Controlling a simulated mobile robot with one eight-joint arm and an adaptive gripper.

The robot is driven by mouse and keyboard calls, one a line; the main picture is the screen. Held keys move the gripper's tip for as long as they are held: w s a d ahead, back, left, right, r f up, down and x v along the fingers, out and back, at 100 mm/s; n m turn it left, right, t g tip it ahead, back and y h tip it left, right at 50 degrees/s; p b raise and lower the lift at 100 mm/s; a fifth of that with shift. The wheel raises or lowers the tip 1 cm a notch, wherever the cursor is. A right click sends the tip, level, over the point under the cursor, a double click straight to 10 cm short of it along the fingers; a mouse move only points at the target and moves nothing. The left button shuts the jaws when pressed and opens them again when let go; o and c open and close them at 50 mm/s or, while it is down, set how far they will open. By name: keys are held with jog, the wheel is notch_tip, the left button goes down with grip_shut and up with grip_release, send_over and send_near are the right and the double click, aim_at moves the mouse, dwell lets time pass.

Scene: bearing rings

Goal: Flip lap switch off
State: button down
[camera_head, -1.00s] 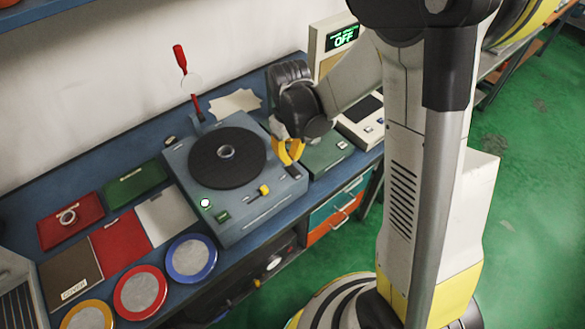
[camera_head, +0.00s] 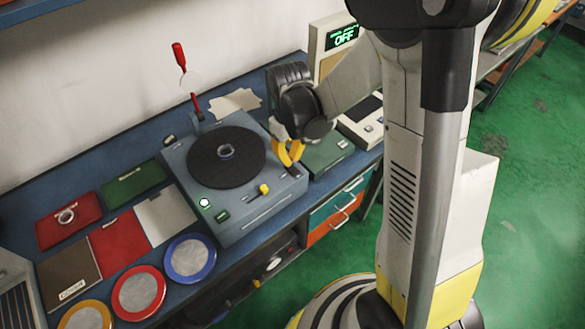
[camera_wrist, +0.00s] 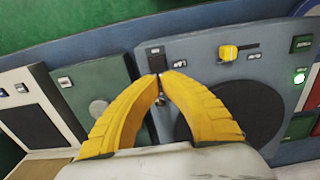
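The lap is a blue-grey machine (camera_head: 245,222) on the bench, with a dark round plate (camera_head: 212,172) and a ring (camera_head: 226,152) on the plate. A small dark switch (camera_wrist: 156,59) sits at the lap's edge. My gripper (camera_head: 289,164) is at the lap's right corner, by that switch. In the wrist view its yellow fingers (camera_wrist: 161,75) converge with tips almost together, right at the switch's near end. Nothing shows between them; contact is unclear. A lamp glows green-white (camera_wrist: 299,77) on the lap. A yellow knob (camera_wrist: 229,52) sits in a slot.
A display (camera_head: 343,38) reads OFF behind my arm. A green box (camera_head: 325,153) stands close right of the lap. Red, green and grey mats and round coloured-rim trays (camera_head: 190,258) lie left of it. A red-handled upright (camera_head: 180,56) rises behind the lap.

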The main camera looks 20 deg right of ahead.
jog(key=shift+f+b, duration=1.15)
jog(key=shift+f, duration=0.2)
dwell(0.4)
jog(key=shift+r+p, duration=2.5)
jog(key=shift+r, duration=1.05)
jog(key=shift+r, duration=0.15)
jog(key=s+r+m+t+b, duration=0.3)
jog(key=s+r+t+b, duration=0.2)
jog(key=s+r, duration=0.5)
jog(key=shift+s+r+m+t, duration=0.35)
jog(key=shift+s+t, duration=0.65)
jog(key=shift+s, duration=0.4)
